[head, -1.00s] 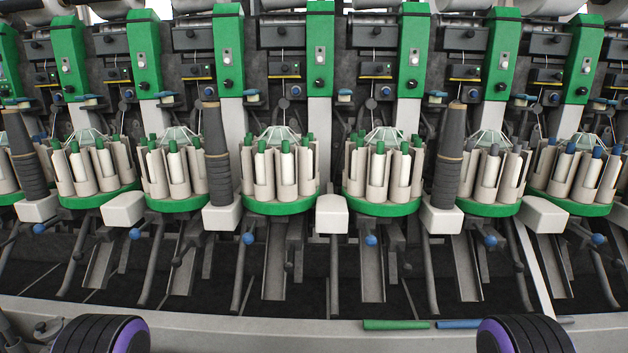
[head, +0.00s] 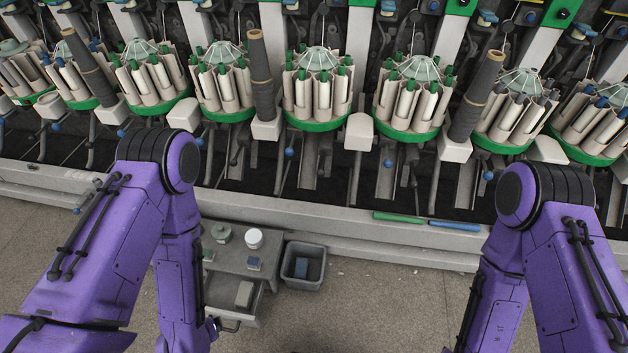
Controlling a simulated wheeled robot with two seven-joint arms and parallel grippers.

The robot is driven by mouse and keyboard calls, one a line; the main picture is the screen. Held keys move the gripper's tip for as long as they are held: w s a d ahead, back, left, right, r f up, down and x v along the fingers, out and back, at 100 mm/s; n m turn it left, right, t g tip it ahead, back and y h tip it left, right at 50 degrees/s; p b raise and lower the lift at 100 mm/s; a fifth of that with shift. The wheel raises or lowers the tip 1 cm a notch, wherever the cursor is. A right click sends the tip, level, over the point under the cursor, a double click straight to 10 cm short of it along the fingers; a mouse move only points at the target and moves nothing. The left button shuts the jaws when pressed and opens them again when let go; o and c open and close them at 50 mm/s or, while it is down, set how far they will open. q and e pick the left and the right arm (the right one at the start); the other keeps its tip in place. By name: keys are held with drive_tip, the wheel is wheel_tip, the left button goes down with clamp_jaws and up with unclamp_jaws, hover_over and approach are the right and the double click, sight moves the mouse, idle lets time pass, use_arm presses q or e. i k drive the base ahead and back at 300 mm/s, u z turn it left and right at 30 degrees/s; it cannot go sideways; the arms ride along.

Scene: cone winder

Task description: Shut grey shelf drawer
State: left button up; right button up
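The grey shelf (head: 262,262) stands low on the floor in front of the machine. Its drawer (head: 262,309) is pulled out towards me, with a small pale block (head: 244,293) inside. A dark curved handle shows at the drawer's front. My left arm hangs just left of the shelf and hides its left side and part of the drawer. My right arm hangs at the right, well away from the shelf. Neither gripper can be made out; both forearms run down towards the bottom edge of the picture.
On the shelf top are a white round container (head: 254,238), a greenish round piece (head: 221,232) and a small blue-grey item (head: 254,263). A grey bin (head: 288,281) stands right beside the shelf. The machine's pale ledge (head: 330,232) runs behind. The floor between my arms is mostly clear.

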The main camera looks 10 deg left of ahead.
sight(221, 289)
drive_tip(key=u, duration=0.35)
drive_tip(key=k, duration=1.3)
drive_tip(key=z, duration=0.35)
